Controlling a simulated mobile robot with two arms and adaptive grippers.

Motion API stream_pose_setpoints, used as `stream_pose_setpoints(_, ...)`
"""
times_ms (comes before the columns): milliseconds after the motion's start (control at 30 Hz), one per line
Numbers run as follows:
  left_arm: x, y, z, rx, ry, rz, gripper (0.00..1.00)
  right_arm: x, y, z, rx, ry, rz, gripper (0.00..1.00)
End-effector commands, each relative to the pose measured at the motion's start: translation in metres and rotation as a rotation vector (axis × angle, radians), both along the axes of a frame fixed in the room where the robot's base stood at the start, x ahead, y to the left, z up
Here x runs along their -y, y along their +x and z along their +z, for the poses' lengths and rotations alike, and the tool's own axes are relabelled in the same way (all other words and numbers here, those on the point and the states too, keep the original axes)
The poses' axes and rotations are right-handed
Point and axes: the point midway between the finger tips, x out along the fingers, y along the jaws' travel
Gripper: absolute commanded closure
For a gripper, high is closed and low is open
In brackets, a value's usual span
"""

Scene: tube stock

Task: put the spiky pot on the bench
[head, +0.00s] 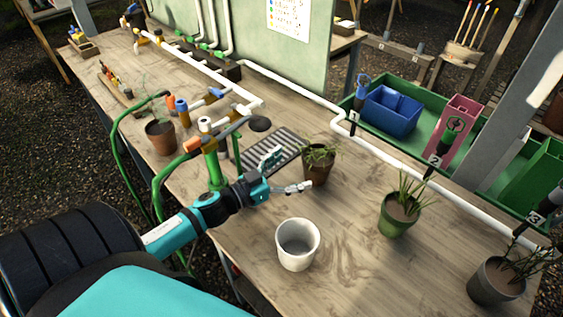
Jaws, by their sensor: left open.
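A green pot (396,216) with upright, pointed leaves stands on the wooden bench (350,262), right of centre; it looks the spikiest. A dark brown pot (317,172) with drooping leaves stands to its left. My left gripper (294,169) is open and empty, its two spread fingers just left of the brown pot, with a small gap apparent. The green pot is farther right, clear of the fingers. My right gripper is not in view.
An empty white pot (297,246) stands in front of my left gripper. A grey pot (496,282) with dark twigs is at the right front. A white pipe (400,168) runs along the back edge. Taps and green hoses (160,185) crowd the left.

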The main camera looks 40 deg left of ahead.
Motion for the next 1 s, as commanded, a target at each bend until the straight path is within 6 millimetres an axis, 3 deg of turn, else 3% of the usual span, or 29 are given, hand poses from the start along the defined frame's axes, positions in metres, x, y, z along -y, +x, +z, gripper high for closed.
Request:
stream_pose_setpoints(233,-0.009,-0.027,0.000,0.000,0.000,-0.001,0.00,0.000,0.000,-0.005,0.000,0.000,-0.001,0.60)
stream_pose_setpoints(767,-0.010,-0.029,0.001,0.001,0.000,-0.001,0.00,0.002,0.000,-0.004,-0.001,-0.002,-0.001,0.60)
stream_pose_setpoints(1000,-0.010,-0.029,0.021,0.001,0.000,0.001,0.00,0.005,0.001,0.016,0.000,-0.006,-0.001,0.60)
